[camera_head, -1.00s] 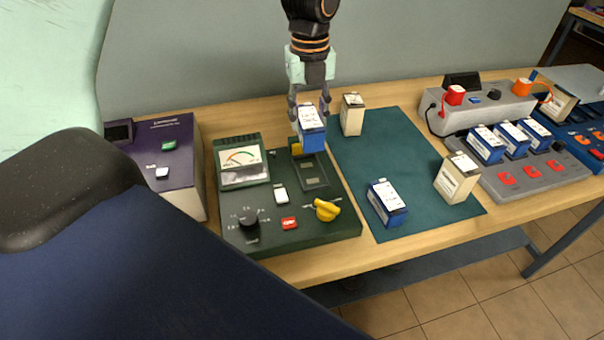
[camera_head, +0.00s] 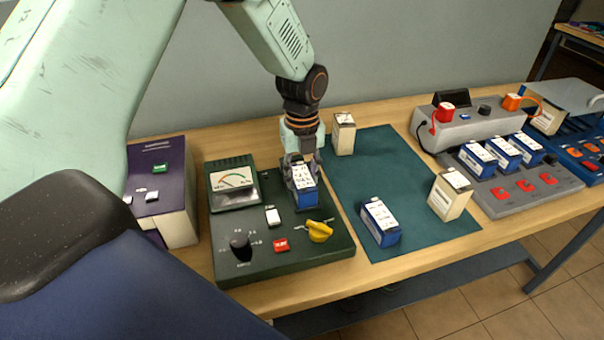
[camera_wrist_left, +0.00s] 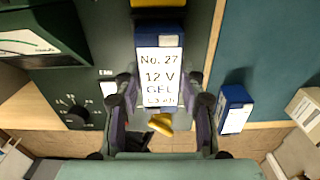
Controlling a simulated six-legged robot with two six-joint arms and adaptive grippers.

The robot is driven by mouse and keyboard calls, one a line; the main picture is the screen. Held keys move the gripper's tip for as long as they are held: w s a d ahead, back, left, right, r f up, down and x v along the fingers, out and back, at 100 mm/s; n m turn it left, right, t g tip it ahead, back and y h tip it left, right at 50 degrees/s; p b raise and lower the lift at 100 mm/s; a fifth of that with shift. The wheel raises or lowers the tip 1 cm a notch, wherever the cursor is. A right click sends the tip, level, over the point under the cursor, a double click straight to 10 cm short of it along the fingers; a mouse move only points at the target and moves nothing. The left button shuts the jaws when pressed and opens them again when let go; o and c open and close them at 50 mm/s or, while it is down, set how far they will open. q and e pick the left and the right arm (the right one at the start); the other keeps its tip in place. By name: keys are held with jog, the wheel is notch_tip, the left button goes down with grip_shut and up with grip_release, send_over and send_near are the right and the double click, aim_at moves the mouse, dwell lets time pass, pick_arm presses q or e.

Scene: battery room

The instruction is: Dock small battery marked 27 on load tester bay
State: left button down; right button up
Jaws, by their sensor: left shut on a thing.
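The small battery marked 27 (camera_head: 304,190) is blue with a white label. In the left wrist view its label (camera_wrist_left: 160,75) reads "No. 27, 12 V". My left gripper (camera_head: 301,168) is shut on it from above. The battery stands upright over the bay of the dark green load tester (camera_head: 255,265), and its body covers that bay. I cannot tell whether its base is fully seated. The tester has a dial meter (camera_head: 232,180), a black knob (camera_head: 240,242), a red button (camera_head: 282,246) and a yellow lever (camera_head: 320,231). My right gripper is not in view.
A teal mat (camera_head: 400,190) right of the tester carries another blue battery (camera_head: 381,223) and two cream batteries (camera_head: 450,195) (camera_head: 343,135). A grey charger (camera_head: 520,195) with several blue batteries stands farther right. A purple box (camera_head: 160,180) stands left.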

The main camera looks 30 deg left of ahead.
aim_at(302, 176)
pick_arm(q)
jog(key=shift+a, duration=0.25)
jog(key=shift+d, duration=0.35)
jog(key=c, duration=1.3)
grip_release()
jog(key=shift+d+f, duration=0.1)
jog(key=shift+o, duration=1.1)
jog(key=o, duration=0.3)
jog(key=shift+a+f, duration=0.1)
jog(key=shift+a, duration=0.25)
jog(key=shift+d+r, duration=0.2)
jog(key=shift+d, duration=0.05)
jog(key=shift+r, duration=0.35)
notch_tip(302, 176, up, 11)
jog(key=shift+a+r+p, duration=0.2)
jog(key=shift+p, duration=0.25)
jog(key=shift+d, duration=0.15)
